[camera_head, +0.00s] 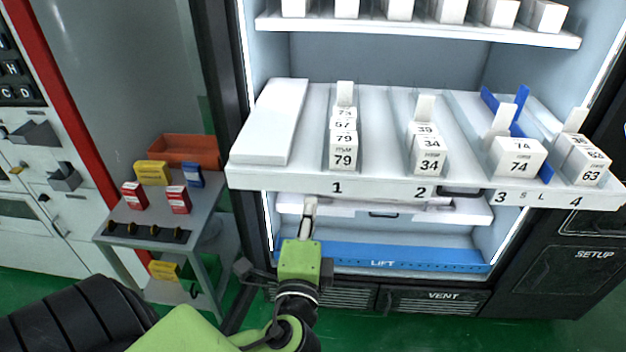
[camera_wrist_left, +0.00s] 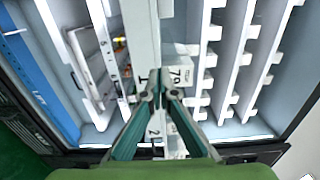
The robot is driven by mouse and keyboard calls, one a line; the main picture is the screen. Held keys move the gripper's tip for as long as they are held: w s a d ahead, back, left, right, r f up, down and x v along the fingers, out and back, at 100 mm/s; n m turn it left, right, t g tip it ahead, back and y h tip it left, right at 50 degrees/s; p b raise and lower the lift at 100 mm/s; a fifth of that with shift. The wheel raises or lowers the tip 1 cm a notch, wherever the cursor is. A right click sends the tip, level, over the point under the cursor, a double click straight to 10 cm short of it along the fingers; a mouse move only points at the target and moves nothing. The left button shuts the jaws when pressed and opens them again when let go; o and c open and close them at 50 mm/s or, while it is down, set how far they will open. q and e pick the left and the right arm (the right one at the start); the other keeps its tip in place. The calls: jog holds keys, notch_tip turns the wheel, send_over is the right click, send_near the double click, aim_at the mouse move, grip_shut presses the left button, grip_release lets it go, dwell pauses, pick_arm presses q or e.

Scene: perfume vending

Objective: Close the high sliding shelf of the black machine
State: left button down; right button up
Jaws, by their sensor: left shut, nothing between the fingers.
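The black machine (camera_head: 233,110) stands open in front of me. Its high sliding shelf (camera_head: 270,178) is pulled out, with a white front edge numbered 1 to 4 and a dark handle (camera_head: 460,192). Rows of white boxes stand on it, with a box marked 79 (camera_head: 343,158) behind number 1. My left gripper (camera_head: 309,203) is shut and empty, just below the front edge near number 1 in the head view. In the left wrist view, its fingertips (camera_wrist_left: 161,92) are together in front of the shelf's front face (camera_wrist_left: 140,50); contact cannot be told. My right gripper is not in view.
A fixed-looking upper shelf (camera_head: 420,28) holds more boxes. Below the pulled-out shelf are a lower white shelf (camera_head: 470,213) and a blue lift bar (camera_head: 430,258). A grey side table (camera_head: 128,215) with small boxes and an orange tray (camera_head: 182,146) stands at left.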

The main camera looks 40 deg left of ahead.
aim_at(315, 174)
pick_arm(q)
jog(key=p+x, duration=0.2)
jog(key=x, duration=0.6)
jog(key=shift+p, duration=0.3)
jog(key=shift+w, duration=0.1)
